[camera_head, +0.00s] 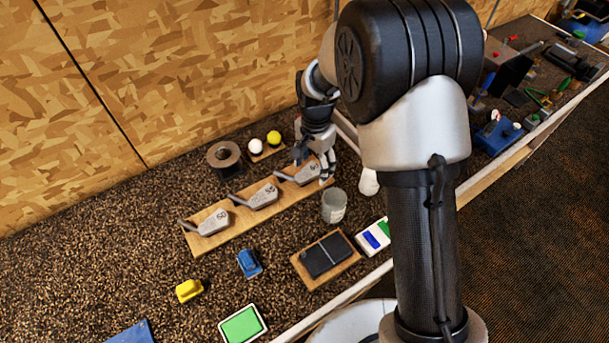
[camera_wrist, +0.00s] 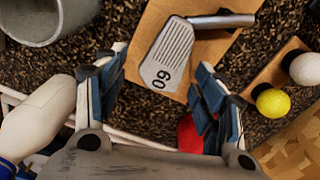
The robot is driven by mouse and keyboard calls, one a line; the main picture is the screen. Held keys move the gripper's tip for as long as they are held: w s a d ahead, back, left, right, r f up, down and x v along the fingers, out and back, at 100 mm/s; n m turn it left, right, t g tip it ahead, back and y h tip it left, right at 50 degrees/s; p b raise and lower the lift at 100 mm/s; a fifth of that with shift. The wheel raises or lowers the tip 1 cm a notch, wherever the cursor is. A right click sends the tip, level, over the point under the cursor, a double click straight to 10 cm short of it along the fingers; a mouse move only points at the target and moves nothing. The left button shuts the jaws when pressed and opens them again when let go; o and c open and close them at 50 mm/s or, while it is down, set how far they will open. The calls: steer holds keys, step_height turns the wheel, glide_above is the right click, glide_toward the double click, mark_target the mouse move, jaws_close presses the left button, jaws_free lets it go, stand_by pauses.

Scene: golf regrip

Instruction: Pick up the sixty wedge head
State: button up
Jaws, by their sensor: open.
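The sixty wedge head (camera_wrist: 168,52) is a grey, grooved club head marked "60" with a short metal hosel. It lies on a wooden board (camera_wrist: 150,18). In the head view, the sixty wedge head (camera_head: 299,174) is the rightmost of 3 heads on the board (camera_head: 229,227), partly hidden by my gripper. My gripper (camera_head: 314,170) is over that end of the board. In the wrist view my gripper (camera_wrist: 165,92) is open, its blue-padded fingers on either side of the toe end marked "60". I cannot tell whether the fingers touch it.
Two other wedge heads, (camera_head: 256,197) and (camera_head: 211,222), lie along the board. A tape roll (camera_head: 222,155) and a small block with a white ball (camera_head: 255,144) and a yellow ball (camera_head: 273,137) stand behind. A grey cup (camera_head: 333,206) stands close in front. A white bottle (camera_head: 368,182) is nearby.

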steer(key=shift+f, duration=0.3)
steer(key=shift+r, duration=0.1)
steer(key=c, duration=1.2)
steer(key=shift+o, duration=0.2)
